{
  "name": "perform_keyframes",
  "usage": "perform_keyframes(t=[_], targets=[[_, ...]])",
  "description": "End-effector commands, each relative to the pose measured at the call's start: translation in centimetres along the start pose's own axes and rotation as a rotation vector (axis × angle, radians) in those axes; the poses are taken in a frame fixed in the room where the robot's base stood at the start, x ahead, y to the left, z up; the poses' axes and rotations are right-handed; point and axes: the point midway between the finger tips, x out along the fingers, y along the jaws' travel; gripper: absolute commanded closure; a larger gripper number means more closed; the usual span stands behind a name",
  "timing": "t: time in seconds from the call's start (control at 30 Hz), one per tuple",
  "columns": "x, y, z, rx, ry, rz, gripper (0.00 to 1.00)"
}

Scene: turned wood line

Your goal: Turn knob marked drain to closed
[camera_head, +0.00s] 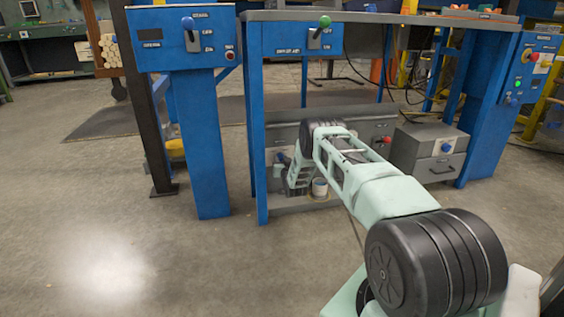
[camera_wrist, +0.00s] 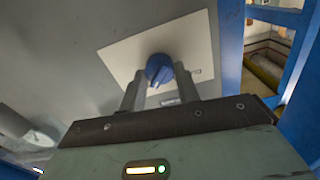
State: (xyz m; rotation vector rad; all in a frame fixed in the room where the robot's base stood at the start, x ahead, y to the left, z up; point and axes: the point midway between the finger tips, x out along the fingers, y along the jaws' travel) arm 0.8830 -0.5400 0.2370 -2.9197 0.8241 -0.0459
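A blue knob (camera_wrist: 159,70) sits on a pale plate (camera_wrist: 118,55) on a grey face in the wrist view. Small labels lie beside and below it, too small to read, so I cannot tell the drain mark or the set position. My gripper (camera_wrist: 160,82) has one finger on each side of the knob. The fingers are apart, close to its sides; I cannot tell whether they press on it. In the head view my gripper (camera_head: 297,178) is low under the bench, at the left of the grey unit, and my arm hides part of that area.
A red knob (camera_head: 387,140) and a grey box with a blue knob (camera_head: 446,147) are farther right under the bench. Blue bench legs (camera_head: 257,130) stand close on the left. Lever panels (camera_head: 188,42) are above. A small pot (camera_head: 320,188) stands below my arm.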

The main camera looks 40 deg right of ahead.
Motion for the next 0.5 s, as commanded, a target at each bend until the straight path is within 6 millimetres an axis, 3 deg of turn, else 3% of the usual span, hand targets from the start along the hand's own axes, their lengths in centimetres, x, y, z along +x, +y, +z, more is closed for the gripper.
perform_keyframes(t=[0.27,0.5], targets=[[-0.03,-0.09,0.02,-0.036,0.0,-0.002,0.91],[-0.04,-0.17,0.02,-0.171,-0.001,-0.003,0.91]])
